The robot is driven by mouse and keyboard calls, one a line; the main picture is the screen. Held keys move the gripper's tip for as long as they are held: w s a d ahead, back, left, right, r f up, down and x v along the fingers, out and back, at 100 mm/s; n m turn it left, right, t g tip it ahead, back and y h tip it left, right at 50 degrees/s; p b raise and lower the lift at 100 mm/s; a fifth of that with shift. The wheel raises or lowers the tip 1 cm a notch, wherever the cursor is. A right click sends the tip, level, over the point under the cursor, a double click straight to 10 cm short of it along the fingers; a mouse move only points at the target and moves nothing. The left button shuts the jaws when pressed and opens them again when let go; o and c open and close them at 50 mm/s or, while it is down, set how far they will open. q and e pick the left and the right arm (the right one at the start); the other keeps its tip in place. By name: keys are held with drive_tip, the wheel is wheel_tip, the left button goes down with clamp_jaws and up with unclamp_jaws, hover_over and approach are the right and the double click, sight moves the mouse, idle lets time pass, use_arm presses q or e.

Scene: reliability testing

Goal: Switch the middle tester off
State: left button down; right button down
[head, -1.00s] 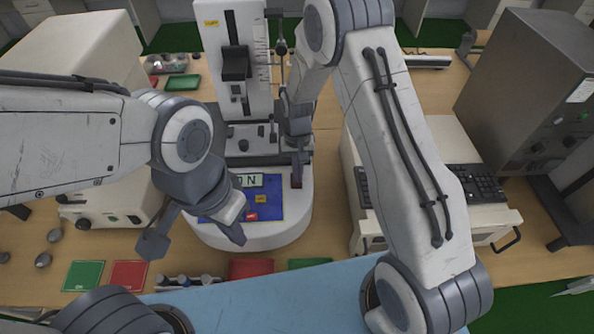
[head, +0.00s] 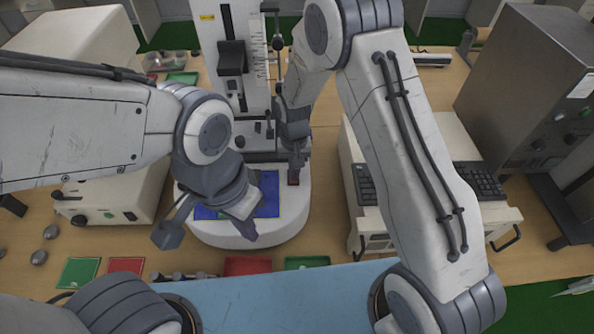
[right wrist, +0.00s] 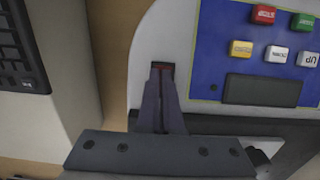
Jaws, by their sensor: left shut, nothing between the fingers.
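The middle tester (head: 285,222) is a white machine with a rounded base, a tall column and a blue panel (head: 268,190). In the right wrist view its display (right wrist: 262,90) is dark and blank, beside several coloured buttons. A dark red rocker switch (head: 293,179) sits at the base's right side. It also shows in the right wrist view (right wrist: 163,67), just past the fingertips. My right gripper (head: 296,166) is shut with its tips at the switch; contact is unclear. My left gripper (head: 245,226) is shut and empty over the base's front left, hiding part of the panel.
Cream machines stand left (head: 105,190) and right (head: 400,215) of the tester, with a keyboard (head: 478,182) on the right. Red (head: 248,265) and green (head: 305,262) trays line the table front. Small metal parts lie at the left.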

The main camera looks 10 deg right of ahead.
drive_tip(key=shift+w+f, duration=0.15)
drive_tip(key=shift+w, duration=0.65)
drive_tip(key=shift+d, duration=0.1)
drive_tip(key=shift+r+p, duration=0.65)
drive_tip(key=shift+p, duration=0.05)
drive_tip(key=r+p, duration=0.1)
drive_tip(key=r, duration=0.1)
drive_tip(key=r+p, duration=0.2)
drive_tip(key=shift+s, duration=0.4)
drive_tip(key=shift+w+r+b, duration=0.1)
drive_tip(key=shift+r+b, duration=0.35)
drive_tip(key=shift+b, duration=0.4)
wheel_tip(320, 180, up, 8)
drive_tip(key=b, duration=0.2)
drive_tip(key=shift+w, duration=0.15)
